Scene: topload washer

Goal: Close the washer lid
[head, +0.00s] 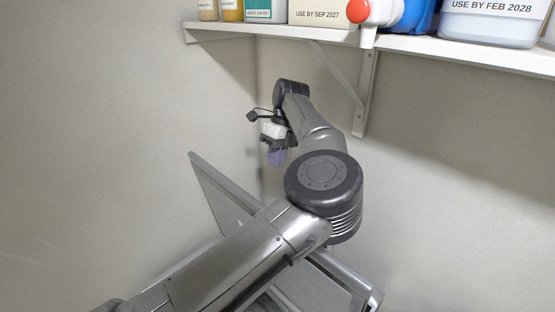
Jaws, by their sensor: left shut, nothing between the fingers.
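The washer lid (218,190) stands raised and tilted, a grey panel left of centre, partly hidden behind my left arm. The washer (345,280) shows at the bottom of the view as a grey metal top edge, with much of it covered by my arm. My left gripper (275,157) is shut and empty, pointing down in front of the back corner of the walls. In the picture it is above and to the right of the lid's upper edge, with a visible gap between them. My right gripper is not in view.
A white wall shelf (440,50) with several bottles and boxes runs along the top right, held by a white bracket (364,95). Plain walls close in at the left and back. Open air lies between shelf and washer on the right.

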